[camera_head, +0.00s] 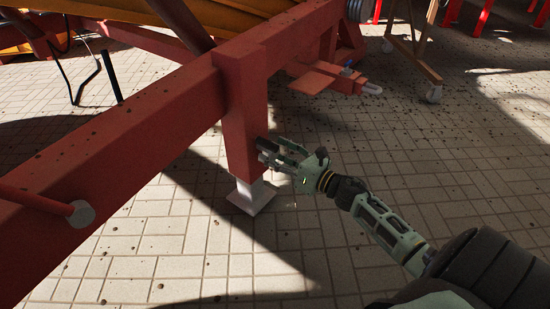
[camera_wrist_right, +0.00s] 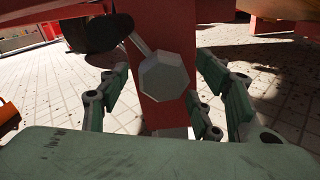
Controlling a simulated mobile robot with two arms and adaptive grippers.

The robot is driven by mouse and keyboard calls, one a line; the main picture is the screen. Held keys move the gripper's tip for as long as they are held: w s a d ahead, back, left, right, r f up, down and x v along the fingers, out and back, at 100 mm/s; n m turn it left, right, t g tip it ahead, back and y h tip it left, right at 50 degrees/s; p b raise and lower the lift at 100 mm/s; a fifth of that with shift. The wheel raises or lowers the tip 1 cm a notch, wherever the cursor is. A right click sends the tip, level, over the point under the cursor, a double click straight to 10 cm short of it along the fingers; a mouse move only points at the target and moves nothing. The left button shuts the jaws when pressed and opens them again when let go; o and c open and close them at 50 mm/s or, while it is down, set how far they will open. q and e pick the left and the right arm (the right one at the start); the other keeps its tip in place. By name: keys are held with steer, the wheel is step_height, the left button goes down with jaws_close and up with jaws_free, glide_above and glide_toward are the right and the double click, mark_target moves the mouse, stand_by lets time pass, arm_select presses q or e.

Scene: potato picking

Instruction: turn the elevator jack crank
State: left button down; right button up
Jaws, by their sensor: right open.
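The elevator jack is a red square leg (camera_head: 244,115) on a pale foot (camera_head: 251,196), joined to a long red beam. Its crank shows in the right wrist view as a grey faceted knob (camera_wrist_right: 163,77) with a thin grey rod (camera_wrist_right: 138,43) running up and left from it. My right gripper (camera_head: 273,153) is beside the lower part of the leg, on its right. Its green fingers are spread on both sides of the knob in the right wrist view, with gaps visible. In the head view the fingers largely hide the crank. My left gripper is out of view.
The red beam (camera_head: 130,140) crosses the left side, with a red bar (camera_head: 35,199) ending in a grey cap near it. A red bracket (camera_head: 330,78) juts out behind the leg. A wheeled frame (camera_head: 413,55) stands at the back right. Paved floor on the right is mostly clear.

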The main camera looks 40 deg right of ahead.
steer(key=shift+w, duration=0.1)
jaws_close()
stand_by(0.6)
